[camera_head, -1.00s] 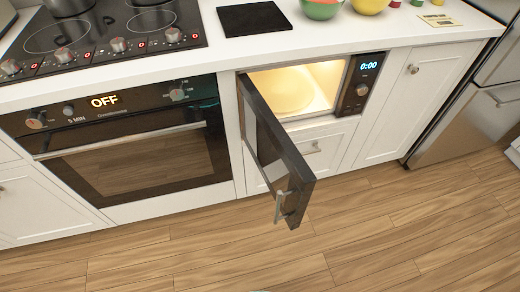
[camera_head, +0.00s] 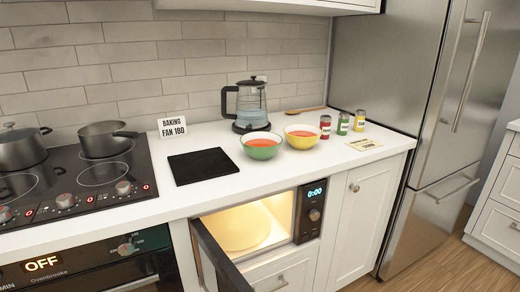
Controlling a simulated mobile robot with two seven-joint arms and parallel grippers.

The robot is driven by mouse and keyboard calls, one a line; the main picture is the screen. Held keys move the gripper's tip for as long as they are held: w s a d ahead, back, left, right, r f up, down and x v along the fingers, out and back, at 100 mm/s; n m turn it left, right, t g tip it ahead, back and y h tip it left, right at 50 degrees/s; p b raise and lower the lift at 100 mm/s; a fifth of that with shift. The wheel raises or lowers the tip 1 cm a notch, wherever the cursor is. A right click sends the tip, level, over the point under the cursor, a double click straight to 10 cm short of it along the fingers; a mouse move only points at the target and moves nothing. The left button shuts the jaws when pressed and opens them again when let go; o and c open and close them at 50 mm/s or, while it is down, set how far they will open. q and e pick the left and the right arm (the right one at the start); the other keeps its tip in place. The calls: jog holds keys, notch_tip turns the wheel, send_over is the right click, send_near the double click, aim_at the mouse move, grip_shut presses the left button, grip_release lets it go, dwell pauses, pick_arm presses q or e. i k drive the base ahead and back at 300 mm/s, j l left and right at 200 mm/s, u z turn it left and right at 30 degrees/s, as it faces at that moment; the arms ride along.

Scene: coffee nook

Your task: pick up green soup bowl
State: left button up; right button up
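The green soup bowl (camera_head: 261,150) stands upright on the white countertop, with red-orange soup inside. It is just right of a black square mat and left of a yellow bowl (camera_head: 301,140), which also holds red-orange soup. The two bowls stand close together. Neither of my grippers is in the head view.
The microwave (camera_head: 245,228) below the counter is lit inside, and its dark door (camera_head: 222,262) hangs open toward the front. A black mat (camera_head: 201,166) lies left of the bowls. A kettle (camera_head: 250,106), several small cans (camera_head: 343,123), a card and a wooden spoon are nearby. The hob (camera_head: 75,182) is left.

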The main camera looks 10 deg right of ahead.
aim_at(259, 145)
jog(key=l+u, duration=0.1)
jog(key=l, duration=0.55)
jog(key=i+l+u, duration=0.1)
jog(key=i+l, duration=0.3)
jog(key=l, duration=0.25)
jog(key=i+l+u, duration=0.15)
jog(key=l, duration=0.2)
jog(key=i+l, duration=0.25)
jog(key=i+l+u, duration=0.15)
jog(key=l, duration=0.3)
jog(key=i+l, duration=0.1)
jog(key=i, duration=0.2)
jog(key=u, duration=0.05)
